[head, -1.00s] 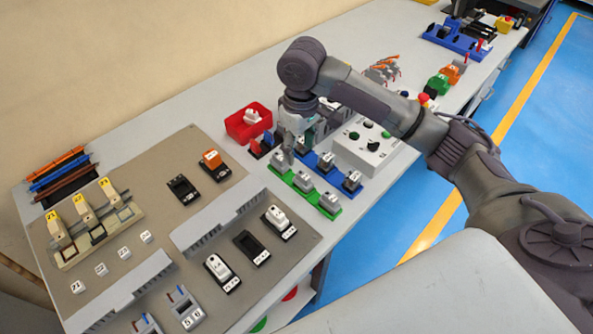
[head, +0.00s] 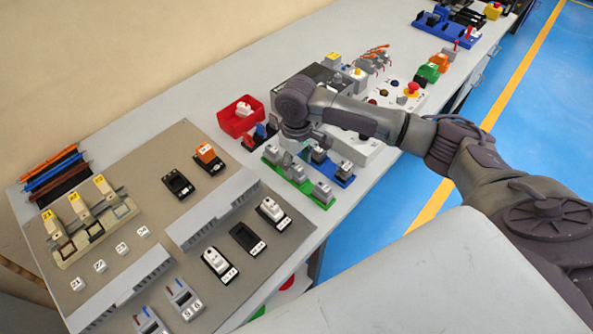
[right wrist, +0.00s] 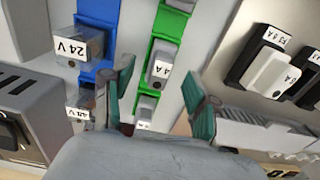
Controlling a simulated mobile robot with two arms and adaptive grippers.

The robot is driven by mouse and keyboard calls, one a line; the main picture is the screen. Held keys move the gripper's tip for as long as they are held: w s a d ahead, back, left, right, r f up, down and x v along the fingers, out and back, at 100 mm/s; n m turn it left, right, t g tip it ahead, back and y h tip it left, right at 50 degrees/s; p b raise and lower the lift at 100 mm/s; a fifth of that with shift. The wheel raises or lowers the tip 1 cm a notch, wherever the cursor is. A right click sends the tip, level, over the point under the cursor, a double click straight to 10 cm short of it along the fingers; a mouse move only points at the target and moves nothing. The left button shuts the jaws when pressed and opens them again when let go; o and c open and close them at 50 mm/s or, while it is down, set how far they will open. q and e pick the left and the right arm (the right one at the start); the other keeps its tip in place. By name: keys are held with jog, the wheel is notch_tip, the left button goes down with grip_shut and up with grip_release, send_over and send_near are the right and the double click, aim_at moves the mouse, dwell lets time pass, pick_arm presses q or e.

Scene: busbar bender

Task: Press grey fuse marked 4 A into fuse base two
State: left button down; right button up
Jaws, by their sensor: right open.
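My right gripper (head: 291,154) is over the green strip (head: 329,203); the right wrist view shows its teal fingers (right wrist: 160,72) open and empty. Between the fingertips lies a grey fuse with a white label showing a 4 (right wrist: 161,66), standing on the green strip. I cannot tell whether the fingers are level with it or above it. In the head view this seems to be the middle fuse (head: 298,172) of the strip. An empty black fuse base (head: 247,239) sits on the grey-brown panel between two bases holding light fuses; its label is unreadable. My left gripper is not visible.
A blue strip (head: 345,181) with grey blocks, one marked 24 V (right wrist: 68,46), stands close beside the green one. A red bin (head: 233,119) is behind. Another empty black base (head: 179,184) and a grey slotted duct (head: 211,208) are on the panel.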

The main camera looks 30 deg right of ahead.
notch_tip(320, 180, down, 2)
grip_shut()
dwell(0.4)
jog(key=shift+r, duration=0.55)
notch_tip(320, 180, up, 3)
jog(key=shift+w+b, duration=0.1)
jog(key=shift+b, duration=0.25)
jog(key=w+d+r+b, duration=0.2)
jog(key=w+d+r, duration=0.2)
jog(key=d+r, duration=0.3)
jog(key=d, duration=0.4)
